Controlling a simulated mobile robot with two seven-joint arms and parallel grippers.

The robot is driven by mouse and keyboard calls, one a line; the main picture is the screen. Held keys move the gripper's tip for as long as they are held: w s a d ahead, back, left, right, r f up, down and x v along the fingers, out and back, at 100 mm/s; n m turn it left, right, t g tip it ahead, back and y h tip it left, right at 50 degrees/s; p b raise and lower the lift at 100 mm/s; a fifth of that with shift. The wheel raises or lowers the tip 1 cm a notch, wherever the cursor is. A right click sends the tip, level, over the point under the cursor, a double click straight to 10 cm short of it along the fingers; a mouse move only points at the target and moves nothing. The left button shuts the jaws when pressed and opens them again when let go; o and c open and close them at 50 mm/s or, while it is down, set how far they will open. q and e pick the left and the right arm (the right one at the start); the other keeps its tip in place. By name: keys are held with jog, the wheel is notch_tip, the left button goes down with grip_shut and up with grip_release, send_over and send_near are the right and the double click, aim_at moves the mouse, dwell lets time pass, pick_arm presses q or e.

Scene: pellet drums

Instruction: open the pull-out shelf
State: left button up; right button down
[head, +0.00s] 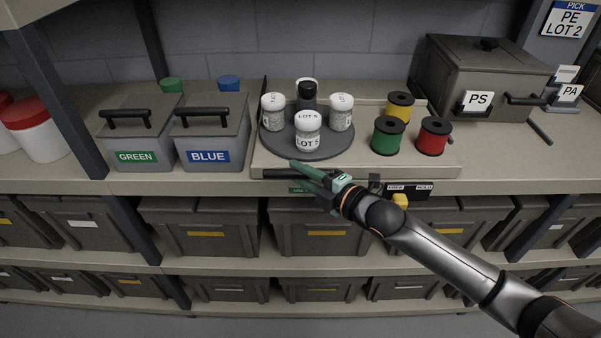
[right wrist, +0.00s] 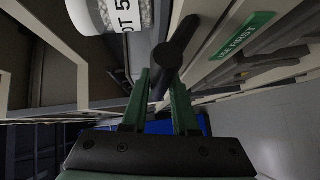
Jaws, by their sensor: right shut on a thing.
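The pull-out shelf (head: 440,165) is a pale board lying on the upper rack shelf, its front edge close to the rack shelf's front edge. A dark bar handle (head: 277,173) runs along its front and also shows in the right wrist view (right wrist: 180,46). My right gripper (head: 312,173) is shut on the handle, with its green fingers on either side of the bar. The fingers hide part of the handle. A yellow knob (head: 400,200) sits by FREE and HOLD labels below the edge, nearer to FREE. My left gripper is not in view.
The board carries a dark turntable (head: 308,154) with several white-lidded jars and a black item, plus green (head: 389,136), yellow (head: 398,106) and red (head: 433,137) spools. Grey bins fill lower shelves.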

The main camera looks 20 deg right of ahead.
jog(key=c, duration=0.7)
grip_release()
jog(key=shift+b+v, duration=0.5)
jog(key=shift+v, duration=5.75)
jog(key=s+a+f+m+g+h, duration=0.1)
jog(key=s+f+m+h, duration=0.1)
jog(key=s+f+m, duration=0.3)
jog(key=s+a+f+m+g+h, duration=0.2)
jog(key=s+f+m, duration=0.4)
jog(key=f, duration=0.7)
jog(key=s+a+f+m+g+h, duration=0.1)
jog(key=s+f+m+g+h, duration=0.1)
jog(key=s+f+m, duration=0.4)
notch_tip(320, 180, down, 4)
jog(key=shift+a+r+m+p, duration=0.1)
jog(key=shift+m+p, duration=0.1)
jog(key=shift+m, duration=0.65)
jog(key=shift+a+r+m+p, duration=0.1)
jog(key=shift+r+m+p, duration=0.1)
jog(key=shift+m, duration=0.65)
